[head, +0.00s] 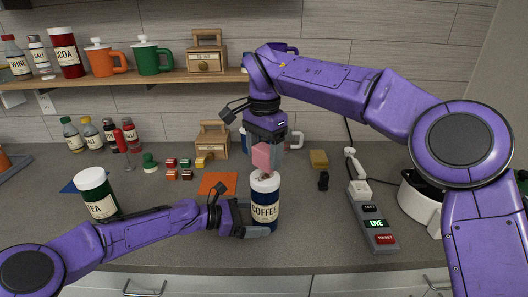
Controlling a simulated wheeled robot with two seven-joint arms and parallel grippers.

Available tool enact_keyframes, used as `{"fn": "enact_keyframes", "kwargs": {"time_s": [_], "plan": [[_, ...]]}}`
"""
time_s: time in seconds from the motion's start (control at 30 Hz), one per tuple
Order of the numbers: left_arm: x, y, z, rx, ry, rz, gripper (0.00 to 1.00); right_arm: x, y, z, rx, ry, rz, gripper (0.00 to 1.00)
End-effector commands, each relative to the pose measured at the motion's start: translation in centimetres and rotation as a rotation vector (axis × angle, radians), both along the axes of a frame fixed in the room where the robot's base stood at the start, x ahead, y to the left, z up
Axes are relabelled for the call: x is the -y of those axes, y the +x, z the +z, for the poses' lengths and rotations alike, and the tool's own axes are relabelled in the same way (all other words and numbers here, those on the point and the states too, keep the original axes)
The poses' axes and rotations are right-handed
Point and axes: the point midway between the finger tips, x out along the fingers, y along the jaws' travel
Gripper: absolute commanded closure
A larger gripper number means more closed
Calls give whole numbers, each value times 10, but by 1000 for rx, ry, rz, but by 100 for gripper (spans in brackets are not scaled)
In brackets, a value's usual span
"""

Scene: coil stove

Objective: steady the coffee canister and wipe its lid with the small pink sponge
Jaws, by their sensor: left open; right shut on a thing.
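The coffee canister (265,192) stands upright on the grey counter, dark blue with a cream label and a pale lid (266,177). A brownish mark shows on the lid. My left gripper (257,221) is open low at the canister, with one finger in front of its lower part; I cannot tell whether it touches. The other finger is partly hidden. My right gripper (266,142) points down above the lid, shut on the small pink sponge (264,157). The sponge is just above the lid; I cannot tell whether they touch.
A tea canister (96,190) stands behind my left forearm. An orange mat (217,183) lies left of the coffee canister. A grey button panel (374,222) and a white pot (418,203) are to the right. A shelf (180,77) of mugs runs behind.

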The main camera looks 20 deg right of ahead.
Motion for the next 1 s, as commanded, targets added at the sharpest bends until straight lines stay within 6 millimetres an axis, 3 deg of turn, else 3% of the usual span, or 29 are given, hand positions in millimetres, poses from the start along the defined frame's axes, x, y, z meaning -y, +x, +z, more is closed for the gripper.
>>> {"fn": "enact_keyframes", "kwargs": {"time_s": [0.2, 0.47, 0.5, 0.6, 0.7, 0.73, 0.8, 1.0], "plan": [[18, 0, -5, -1, -1, 1, 0, 0, 0, 0, 0, 0, 0, 64], [20, 0, -6, -1, -1, 1, 0, 0, 0, 0, 0, 0, 0, 64], [20, 0, -6, -1, -1, 1, 3, 0, 0, 0, 0, 0, 0, 64], [20, 0, -6, -1, -1, 1, 34, 0, 0, 0, 0, 0, 0, 64], [20, 0, -6, -1, 0, 1, 34, 0, 0, 0, 0, 0, 0, 64], [20, 0, -6, -1, 0, 1, 27, 0, 0, 0, 0, 0, 0, 64], [20, 1, -6, -1, 0, 1, 49, 0, 0, 0, 0, 0, 0, 64], [19, 1, -6, -1, 0, 1, 49, 0, 0, 0, 0, 0, 0, 64]]}}
